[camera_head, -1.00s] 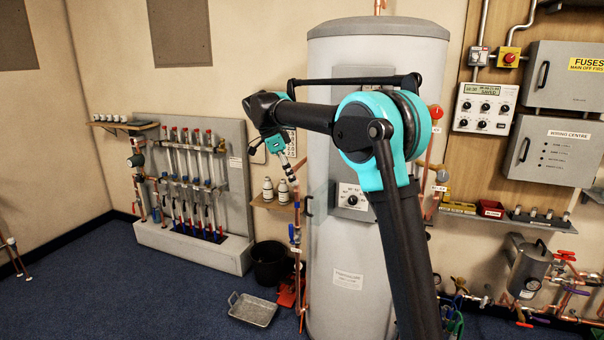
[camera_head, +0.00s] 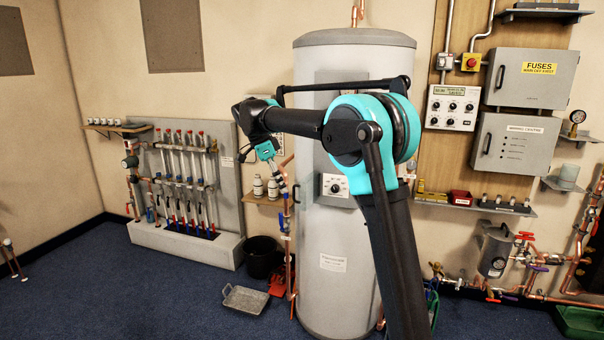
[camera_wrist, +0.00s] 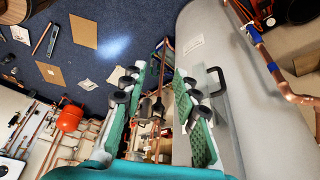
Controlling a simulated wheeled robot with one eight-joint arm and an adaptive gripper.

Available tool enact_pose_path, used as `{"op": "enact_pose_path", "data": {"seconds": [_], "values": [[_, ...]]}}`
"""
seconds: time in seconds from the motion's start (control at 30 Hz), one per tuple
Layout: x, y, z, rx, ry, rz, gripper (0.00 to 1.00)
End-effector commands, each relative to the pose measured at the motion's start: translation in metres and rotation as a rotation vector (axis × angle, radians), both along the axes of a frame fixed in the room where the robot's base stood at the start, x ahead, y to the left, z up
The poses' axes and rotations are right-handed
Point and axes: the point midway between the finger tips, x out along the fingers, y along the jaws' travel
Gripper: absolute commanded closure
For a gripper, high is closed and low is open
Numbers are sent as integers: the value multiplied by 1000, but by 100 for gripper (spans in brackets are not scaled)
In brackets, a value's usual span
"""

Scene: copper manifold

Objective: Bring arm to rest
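My arm, teal and black, reaches up and then left in the head view, in front of the large grey cylinder. My gripper (camera_head: 283,187) hangs from its bent end, pointing down and slightly right, near the cylinder's left edge. In the wrist view my gripper (camera_wrist: 160,80) shows two green-padded fingers with black joints spread wide apart. Only background pipes and floor show between them. It holds nothing visible.
The grey cylinder (camera_head: 338,285) stands close to the gripper. A small shelf with white bottles (camera_head: 258,187) is just left. A pipe manifold (camera_head: 185,170) is further left. A black bucket (camera_head: 262,256) and grey tray (camera_head: 244,300) sit on blue carpet, which is open at left.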

Motion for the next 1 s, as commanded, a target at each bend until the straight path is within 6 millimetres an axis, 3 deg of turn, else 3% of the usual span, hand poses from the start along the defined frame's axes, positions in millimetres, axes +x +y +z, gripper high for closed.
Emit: {"op": "enact_pose_path", "data": {"seconds": [0.27,0.57,0.77,1.0], "values": [[-10,-32,-15,29,32,100,70],[-39,-89,-49,81,76,302,70],[-90,-152,-95,125,92,547,70],[-184,-220,-166,132,68,896,70]]}}
